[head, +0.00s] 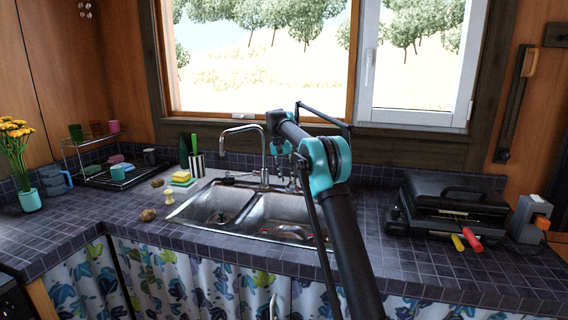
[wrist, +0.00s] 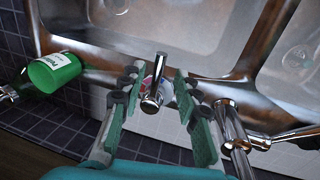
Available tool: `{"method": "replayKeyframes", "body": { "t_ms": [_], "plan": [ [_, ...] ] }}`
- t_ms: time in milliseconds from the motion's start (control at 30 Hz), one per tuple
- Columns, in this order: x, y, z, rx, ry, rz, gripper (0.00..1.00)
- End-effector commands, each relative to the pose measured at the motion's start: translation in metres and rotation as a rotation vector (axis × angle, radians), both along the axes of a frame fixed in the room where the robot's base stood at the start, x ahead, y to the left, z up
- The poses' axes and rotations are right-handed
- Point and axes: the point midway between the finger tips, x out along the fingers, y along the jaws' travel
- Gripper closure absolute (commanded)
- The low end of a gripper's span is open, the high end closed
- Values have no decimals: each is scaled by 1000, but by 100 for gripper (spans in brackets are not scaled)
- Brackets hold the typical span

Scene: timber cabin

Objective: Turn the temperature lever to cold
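The temperature lever (wrist: 152,98) is a short chrome handle in the wrist view, with a red and blue marking partly showing at its base. My gripper (wrist: 156,76) is open, with one green-padded finger on each side of the lever. There is a visible gap between the lever and both fingers. In the head view my arm reaches over the counter behind the sink, and the lever cannot be made out there. The chrome faucet (head: 243,129) arches up behind the sink; its pipe (wrist: 232,128) is just right of my gripper in the wrist view.
The double steel sink (head: 225,212) lies in front of the faucet. A green bottle (wrist: 52,72) is left of my gripper. A yellow sponge (head: 181,177) sits left of the sink. A black grill (head: 455,200) stands on the right counter. The window is behind.

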Motion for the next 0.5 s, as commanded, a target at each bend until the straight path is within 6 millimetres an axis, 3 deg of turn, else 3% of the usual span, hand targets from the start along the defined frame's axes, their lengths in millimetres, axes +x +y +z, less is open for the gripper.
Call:
{"method": "replayKeyframes", "body": {
  "t_ms": [233,500],
  "plan": [
    [3,9,45,0,0,1,68],
    [6,16,77,0,0,1,68]
  ]
}}
